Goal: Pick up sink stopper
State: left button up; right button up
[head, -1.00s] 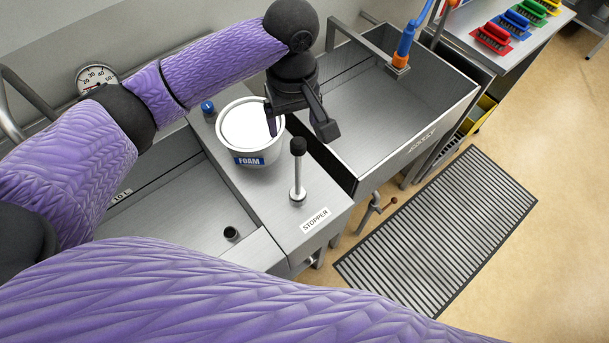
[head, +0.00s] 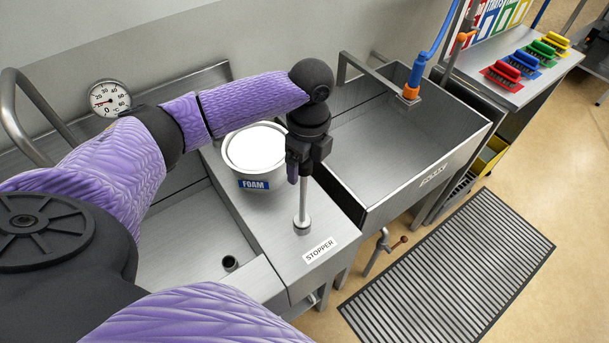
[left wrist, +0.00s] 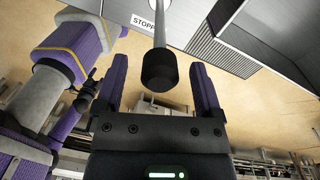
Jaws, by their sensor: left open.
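The sink stopper (head: 302,205) is an upright metal rod on a round foot, standing on the steel ledge by the STOPPER label (head: 320,250). Its black knob (left wrist: 159,70) shows in the left wrist view between the two purple fingers of my left gripper (left wrist: 158,82). The fingers are apart, with a gap on each side of the knob. In the head view my left gripper (head: 300,172) hangs over the rod's top and hides the knob. In the left wrist view a purple arm of mine shows at the left; its jaw state is unclear.
A white FOAM tub (head: 256,150) stands on the ledge close to the left of my gripper. Steel basins lie left (head: 185,235) and right (head: 400,135) of the ledge. A thermometer dial (head: 109,98) is on the back wall. Brushes (head: 502,75) lie far right.

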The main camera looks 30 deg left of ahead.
pick_arm(q)
notch_tip(320, 180, down, 3)
jog(key=shift+s+r, duration=0.1)
jog(key=shift+r, duration=0.05)
grip_shut()
notch_tip(320, 180, up, 11)
jog(key=shift+f+p, duration=0.2)
jog(key=shift+p, duration=0.65)
notch_tip(320, 180, up, 4)
jog(key=p, duration=0.6)
jog(key=shift+r, duration=0.25)
